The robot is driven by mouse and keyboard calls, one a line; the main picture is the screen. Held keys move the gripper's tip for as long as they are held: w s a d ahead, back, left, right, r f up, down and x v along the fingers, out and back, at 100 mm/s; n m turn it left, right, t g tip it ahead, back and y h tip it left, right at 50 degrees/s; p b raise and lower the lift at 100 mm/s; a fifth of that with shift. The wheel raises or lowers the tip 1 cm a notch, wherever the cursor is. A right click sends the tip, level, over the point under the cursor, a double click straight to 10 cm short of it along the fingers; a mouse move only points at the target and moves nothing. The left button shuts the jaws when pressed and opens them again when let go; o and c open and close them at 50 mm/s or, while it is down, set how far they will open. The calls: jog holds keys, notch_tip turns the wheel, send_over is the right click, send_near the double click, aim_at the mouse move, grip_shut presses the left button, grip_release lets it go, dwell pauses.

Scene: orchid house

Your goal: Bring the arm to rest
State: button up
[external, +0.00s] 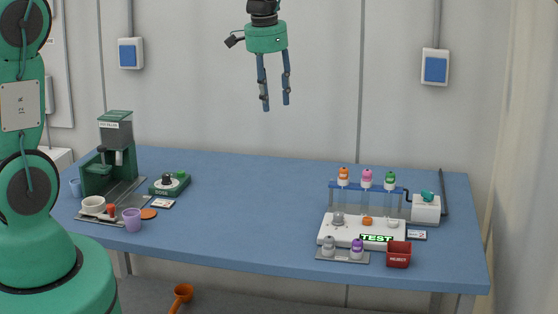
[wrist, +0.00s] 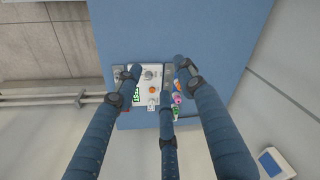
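My gripper (external: 275,103) hangs from the top of the external view, pointing down, well above the back part of the blue table (external: 255,205). Its long blue fingers are apart, with nothing between them. In the wrist view my gripper (wrist: 155,75) shows its spread fingers over the table's test end, far below. No object touches the fingers in either view.
A white test station (external: 340,232) and a rack (external: 345,200) with coloured-cap bottles stand at the right, with a red reject bin (external: 398,254). A green dispenser machine (external: 110,160), cups and a dose device (external: 169,184) stand at the left. The table's middle is clear.

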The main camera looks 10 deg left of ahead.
jog(key=s+a+r+n+t, duration=0.1)
jog(key=s+a+r, duration=0.25)
jog(key=a, duration=0.25)
jog(key=s+a+r+n, duration=0.2)
jog(key=a+r, duration=0.3)
jog(key=a, duration=0.1)
jog(key=s+a+r+n+t, duration=0.1)
jog(key=s+a+r+n, duration=0.1)
jog(key=s+a, duration=0.8)
jog(key=s+a+r+n+t, duration=0.2)
jog(key=s+a+n, duration=0.2)
jog(key=s+a, duration=0.6)
jog(key=s, duration=0.3)
jog(key=shift+s+y+b, duration=0.3)
jog(key=shift+b, duration=0.1)
jog(key=shift+o, duration=0.5)
jog(key=shift+a, duration=0.1)
